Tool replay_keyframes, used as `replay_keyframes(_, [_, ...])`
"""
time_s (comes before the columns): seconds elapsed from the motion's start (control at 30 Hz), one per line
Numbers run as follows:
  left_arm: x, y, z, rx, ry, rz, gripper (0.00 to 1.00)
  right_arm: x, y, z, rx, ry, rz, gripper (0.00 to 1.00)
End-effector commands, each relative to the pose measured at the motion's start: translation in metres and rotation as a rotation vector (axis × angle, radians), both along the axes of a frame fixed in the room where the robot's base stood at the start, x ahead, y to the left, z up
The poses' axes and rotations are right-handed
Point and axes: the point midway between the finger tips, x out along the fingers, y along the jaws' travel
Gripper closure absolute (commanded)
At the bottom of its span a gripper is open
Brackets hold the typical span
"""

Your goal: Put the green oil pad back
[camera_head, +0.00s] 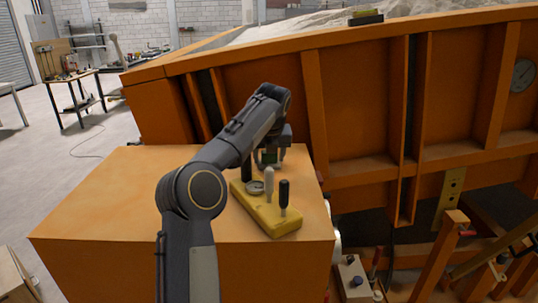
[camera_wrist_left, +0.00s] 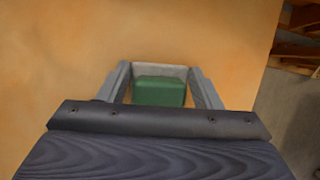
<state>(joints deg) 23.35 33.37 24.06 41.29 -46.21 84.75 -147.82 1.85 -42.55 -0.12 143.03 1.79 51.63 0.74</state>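The green oil pad (camera_wrist_left: 160,92) sits between the two fingers of my left gripper (camera_wrist_left: 160,72) in the left wrist view. A grey rim or surface shows just beyond the pad. The fingers stand about a pad's width apart, with at most narrow gaps; I cannot tell whether they press on it. In the head view a bit of the green pad (camera_head: 269,157) shows under my left gripper (camera_head: 270,160), low over the orange box top (camera_head: 110,190). Whether the pad touches the surface is hidden. My right gripper is not in view.
A yellow block (camera_head: 258,209) with black and pale upright handles stands on the orange box, close to my left gripper. The large orange sandbed frame (camera_head: 350,110) rises behind. The left part of the box top is clear. A small control box (camera_head: 354,280) stands lower right.

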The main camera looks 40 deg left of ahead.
Motion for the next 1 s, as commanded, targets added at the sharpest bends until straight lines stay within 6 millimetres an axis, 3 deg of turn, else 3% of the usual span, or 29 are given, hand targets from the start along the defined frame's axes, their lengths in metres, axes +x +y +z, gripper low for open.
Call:
replay_keyframes(0.03, [0.000,0.000,0.000,0.000,0.000,0.001,0.35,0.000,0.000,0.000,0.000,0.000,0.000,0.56])
replay_keyframes(0.13, [0.000,0.000,0.000,0.000,0.000,0.001,0.22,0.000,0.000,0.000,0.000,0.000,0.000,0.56])
replay_keyframes(0.53, [-0.001,0.000,0.002,-0.001,-0.001,0.001,0.21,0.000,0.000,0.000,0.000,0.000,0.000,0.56])
replay_keyframes(0.8, [-0.010,-0.014,0.047,0.001,-0.003,-0.001,0.21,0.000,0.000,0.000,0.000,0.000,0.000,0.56])
replay_keyframes(1.0, [-0.016,-0.019,0.069,0.001,-0.001,0.000,0.21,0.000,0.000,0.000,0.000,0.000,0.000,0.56])
